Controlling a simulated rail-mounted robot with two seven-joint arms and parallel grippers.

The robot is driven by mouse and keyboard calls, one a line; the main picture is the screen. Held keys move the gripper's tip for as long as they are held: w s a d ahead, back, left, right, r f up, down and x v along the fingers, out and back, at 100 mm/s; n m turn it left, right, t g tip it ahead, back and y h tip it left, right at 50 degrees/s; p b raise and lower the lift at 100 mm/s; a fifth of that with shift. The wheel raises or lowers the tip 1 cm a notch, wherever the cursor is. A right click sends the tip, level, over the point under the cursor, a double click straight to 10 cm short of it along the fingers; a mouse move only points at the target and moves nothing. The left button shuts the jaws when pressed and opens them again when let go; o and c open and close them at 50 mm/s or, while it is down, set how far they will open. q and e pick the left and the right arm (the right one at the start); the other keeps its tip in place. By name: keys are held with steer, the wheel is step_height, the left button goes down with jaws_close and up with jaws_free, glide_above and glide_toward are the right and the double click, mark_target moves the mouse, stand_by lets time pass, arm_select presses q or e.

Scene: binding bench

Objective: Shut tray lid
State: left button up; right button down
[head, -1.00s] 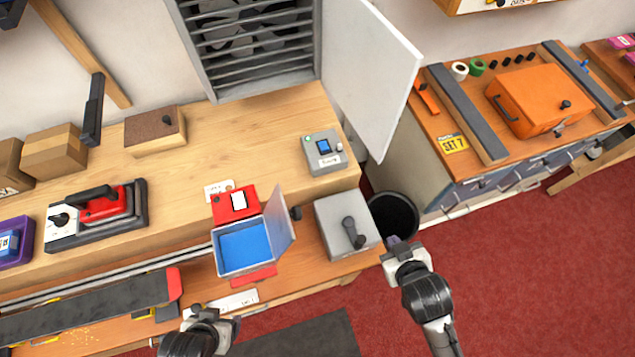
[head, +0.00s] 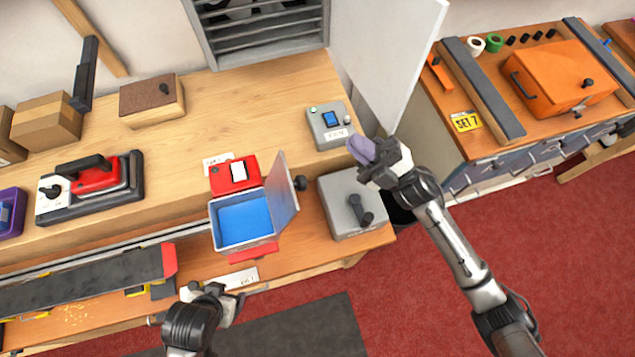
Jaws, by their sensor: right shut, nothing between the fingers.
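The tray (head: 244,248) is a grey box with a blue inside, on the lower front ledge of the bench. Its grey lid (head: 282,188) is open, standing up at the tray's right edge and leaning outward. A dark round knob (head: 300,183) shows at the lid's right side. My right gripper (head: 361,150) is shut and empty, with purple fingertips. In the picture it is to the right of the lid and apart from it, above the grey box with a lever. My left gripper (head: 238,297) is below the tray in the picture; its fingers are too unclear to judge.
A grey box with a dark lever (head: 350,205) stands right of the tray. A red device (head: 225,178) sits behind the tray, and a small grey control box (head: 326,125) is at the back right. A white cabinet door (head: 385,55) hangs open behind my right gripper.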

mark_target(304, 180)
steer(key=s+f+n+g+h+b, duration=0.2)
steer(key=s+f+n+g+b, duration=0.1)
steer(key=n+g, duration=1.15)
steer(key=shift+m+g+h, duration=0.3)
steer(key=shift+m+g, duration=0.35)
steer(key=shift+g, duration=0.2)
steer(key=p+x, duration=0.2)
steer(key=x, duration=0.5)
steer(key=shift+s+a+p, duration=0.15)
steer(key=shift+s+p, duration=0.15)
steer(key=shift+p, duration=0.1)
arm_select(q)
steer(key=shift+f, duration=0.35)
arm_select(e)
steer(key=shift+s+a+r, duration=0.25)
steer(key=shift+a+r, duration=0.05)
steer(key=shift+a, duration=0.35)
